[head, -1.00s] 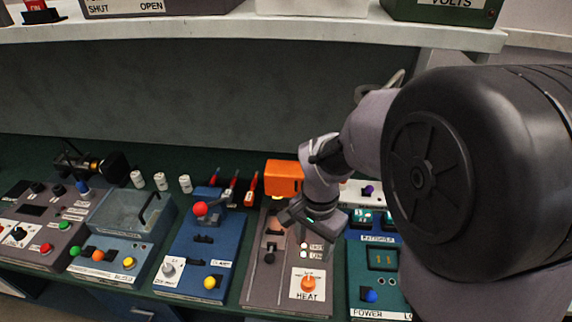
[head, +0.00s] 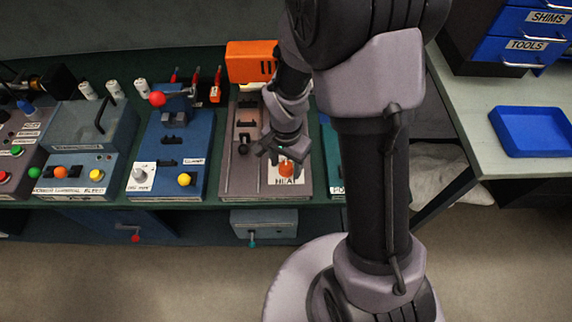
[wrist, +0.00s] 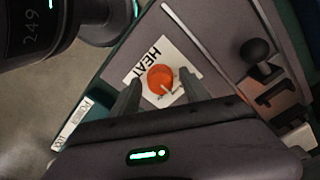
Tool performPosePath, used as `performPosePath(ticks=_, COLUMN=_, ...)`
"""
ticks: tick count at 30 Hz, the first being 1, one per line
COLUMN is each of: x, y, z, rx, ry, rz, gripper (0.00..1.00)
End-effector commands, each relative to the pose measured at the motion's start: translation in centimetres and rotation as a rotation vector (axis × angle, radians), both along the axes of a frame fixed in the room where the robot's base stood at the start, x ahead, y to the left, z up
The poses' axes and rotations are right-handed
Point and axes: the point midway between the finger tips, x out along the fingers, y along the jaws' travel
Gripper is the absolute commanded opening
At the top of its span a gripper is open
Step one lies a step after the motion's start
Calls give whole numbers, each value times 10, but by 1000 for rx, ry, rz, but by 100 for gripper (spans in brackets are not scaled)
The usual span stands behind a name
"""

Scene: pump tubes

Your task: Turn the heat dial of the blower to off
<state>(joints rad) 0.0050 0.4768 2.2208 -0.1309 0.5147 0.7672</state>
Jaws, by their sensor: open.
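The heat dial (head: 287,169) is an orange knob on a white plate marked HEAT, at the front right of the grey blower panel (head: 240,180). In the wrist view the dial (wrist: 160,79) has a pale pointer line directed to the lower right in the picture. My gripper (head: 276,153) is just above the dial in the head view. In the wrist view my gripper (wrist: 158,88) is open, with one finger on each side of the dial. I cannot tell whether the fingers touch it. Part of the plate's lettering is hidden by the gripper.
The orange blower housing (head: 250,62) stands behind the panel. A black-knobbed lever (wrist: 255,51) in a slot is beside the dial. A blue panel with a red-ball lever (head: 157,99) stands to the left. A blue tray (head: 531,131) lies on the right-hand table.

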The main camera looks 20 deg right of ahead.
Motion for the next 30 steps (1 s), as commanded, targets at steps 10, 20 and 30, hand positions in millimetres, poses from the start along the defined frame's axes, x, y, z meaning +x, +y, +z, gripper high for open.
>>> performPosePath(ticks=10, x=0, y=0, z=1, rx=0, ry=0, rz=0, gripper=25)
performPosePath(ticks=20, x=0, y=0, z=1, rx=0, ry=0, rz=9, gripper=0)
performPosePath(ticks=30, x=0, y=0, z=1, rx=0, ry=-1, rz=175, gripper=0)
